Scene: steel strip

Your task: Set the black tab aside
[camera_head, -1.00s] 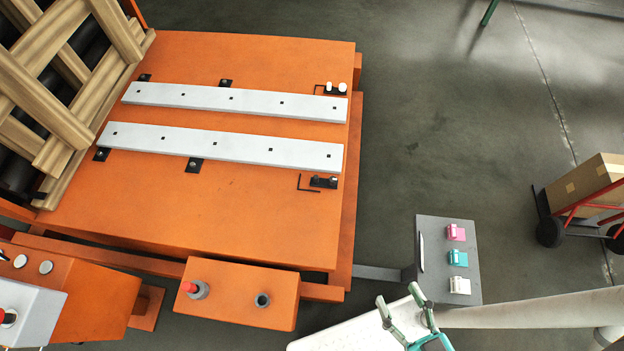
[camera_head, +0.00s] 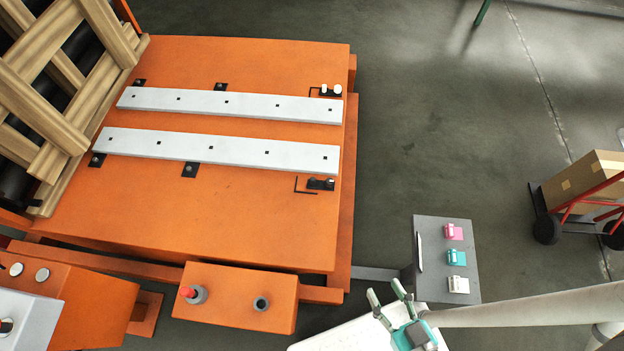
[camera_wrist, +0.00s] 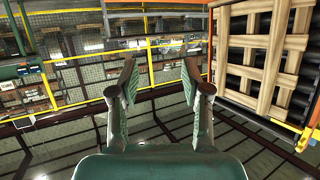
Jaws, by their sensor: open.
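I cannot tell which one the task means. My gripper (camera_head: 384,289) is open and empty, off the table near its front right corner, well apart from every tab. In the wrist view my gripper (camera_wrist: 159,75) has nothing between its fingers.
The orange table (camera_head: 230,215) has bare room in front of the strips. A grey side stand (camera_head: 428,285) holds pink, teal and white items. A hand truck with a carton (camera_head: 585,180) stands right.

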